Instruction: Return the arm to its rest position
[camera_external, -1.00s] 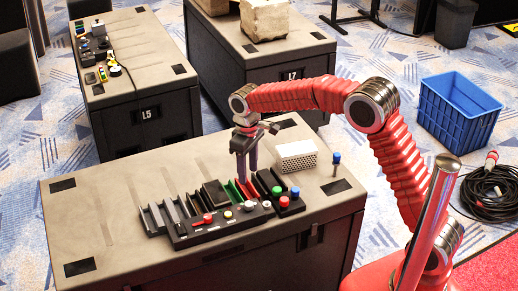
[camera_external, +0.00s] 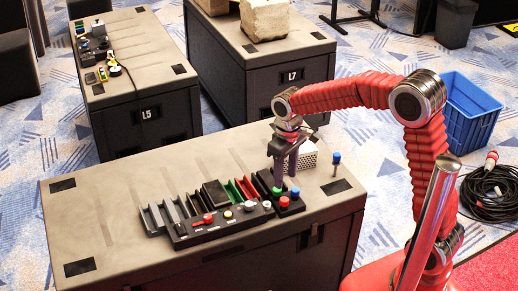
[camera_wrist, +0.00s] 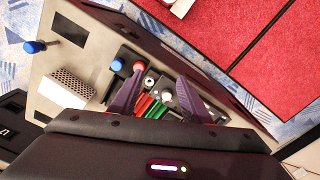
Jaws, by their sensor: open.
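My red arm (camera_external: 343,95) reaches over the near table from the right. My gripper (camera_external: 286,180) points down at the right end of the black control panel (camera_external: 190,240), close to its red and blue buttons (camera_external: 289,197). I cannot tell whether the fingertips touch anything there. In the wrist view, the purple fingers of my gripper (camera_wrist: 160,92) are spread apart with nothing held between them. Behind them show a white knob (camera_wrist: 167,95) and green and red slotted parts (camera_wrist: 152,107).
A white perforated box (camera_external: 308,158) stands just behind my gripper, partly hidden by it. A blue-topped post (camera_external: 336,160) stands to its right. A blue crate (camera_external: 470,118) and coiled cable (camera_external: 487,192) lie on the floor. The table's left side is clear.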

